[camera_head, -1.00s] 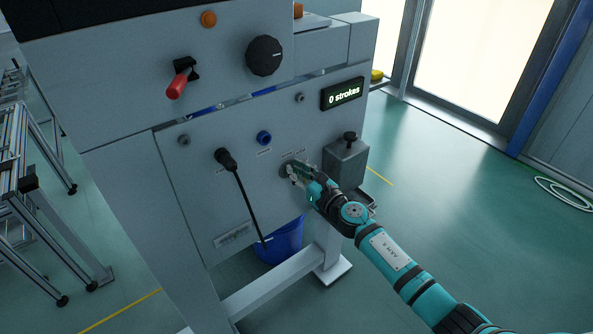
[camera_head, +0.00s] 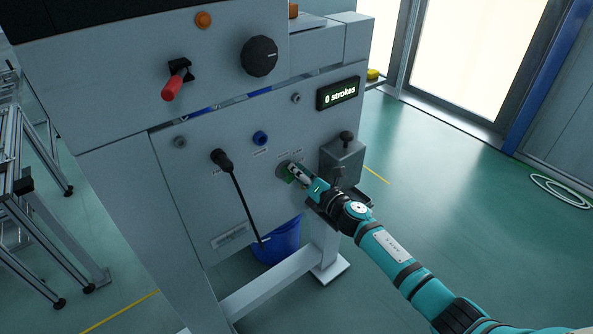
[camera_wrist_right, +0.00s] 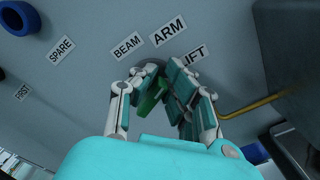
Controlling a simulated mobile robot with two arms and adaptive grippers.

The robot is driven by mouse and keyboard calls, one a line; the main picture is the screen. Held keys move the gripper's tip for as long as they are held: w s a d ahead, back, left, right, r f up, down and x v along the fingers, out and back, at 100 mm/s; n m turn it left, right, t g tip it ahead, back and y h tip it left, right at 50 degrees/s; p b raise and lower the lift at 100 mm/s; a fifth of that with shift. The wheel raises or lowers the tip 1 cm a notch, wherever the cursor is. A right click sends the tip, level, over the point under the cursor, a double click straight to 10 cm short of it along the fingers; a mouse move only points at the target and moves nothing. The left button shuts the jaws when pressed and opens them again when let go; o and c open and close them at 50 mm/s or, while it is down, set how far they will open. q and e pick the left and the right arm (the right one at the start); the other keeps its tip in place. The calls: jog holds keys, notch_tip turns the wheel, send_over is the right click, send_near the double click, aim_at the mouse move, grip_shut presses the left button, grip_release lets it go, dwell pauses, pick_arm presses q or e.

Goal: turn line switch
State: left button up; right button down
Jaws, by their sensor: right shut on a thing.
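The line switch is a small selector on the grey panel (camera_head: 200,215), with a dark round base and a green handle (camera_wrist_right: 149,99). In the head view it is mostly covered by my right gripper (camera_head: 291,173), with a bit of green showing. My right gripper also shows in the wrist view (camera_wrist_right: 160,88), its two fingers on either side of the green handle and shut on it. The labels BEAM (camera_wrist_right: 127,46), ARM (camera_wrist_right: 167,31) and LIFT (camera_wrist_right: 191,54) are around the switch. My left gripper is in no view.
A black lever (camera_head: 222,160) hangs left of the switch, and a blue button ring (camera_head: 260,138) sits above it. A grey box with a black knob (camera_head: 343,158) juts out close to my right wrist. The display (camera_head: 338,93) reads "0 strokes". Open floor lies to the right.

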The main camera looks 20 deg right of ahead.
jog(key=m, duration=0.3)
jog(key=shift+w+m, duration=0.1)
jog(key=shift+m, duration=0.3)
jog(key=shift+d+f+m+p, duration=0.1)
jog(key=shift+m+p, duration=0.1)
jog(key=shift+m, duration=0.8)
jog(key=shift+d+f+m+p, duration=0.1)
jog(key=shift+m+p, duration=0.1)
jog(key=shift+m, duration=0.8)
jog(key=c, duration=1.5)
grip_release()
jog(key=shift+o, duration=0.7)
jog(key=shift+f, duration=0.2)
jog(key=shift+s+d+f, duration=0.15)
jog(key=shift+s, duration=0.2)
jog(key=v, duration=1.1)
jog(key=shift+s, duration=0.2)
